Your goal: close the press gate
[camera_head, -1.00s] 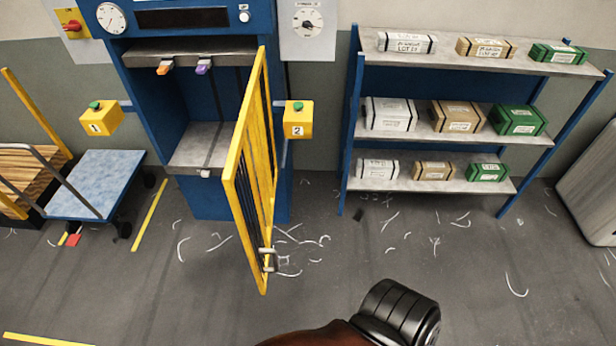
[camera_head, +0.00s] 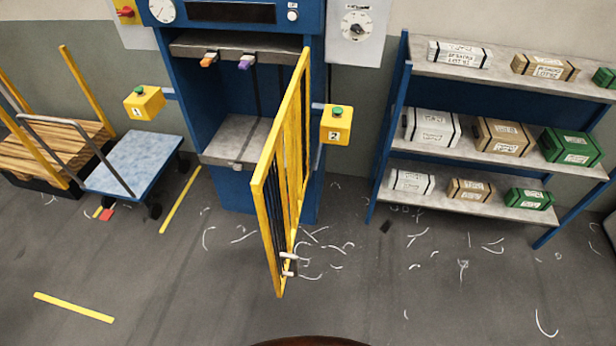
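The yellow barred press gate (camera_head: 283,165) stands swung open, hinged at the right side of the blue press (camera_head: 245,12) and sticking out toward me. Its pale handle (camera_head: 289,264) is low on the near, free edge. The press opening behind it shows a grey bed (camera_head: 235,140) and an orange and a purple clip under the upper plate. Neither of my grippers is in view, so I cannot see their state.
A blue-topped cart (camera_head: 135,163) and a stack of wooden boards (camera_head: 50,150) stand at left. A blue shelf rack (camera_head: 490,150) with boxes stands at right. Yellow button boxes (camera_head: 144,103) flank the press. White scraps litter the otherwise clear floor around the gate.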

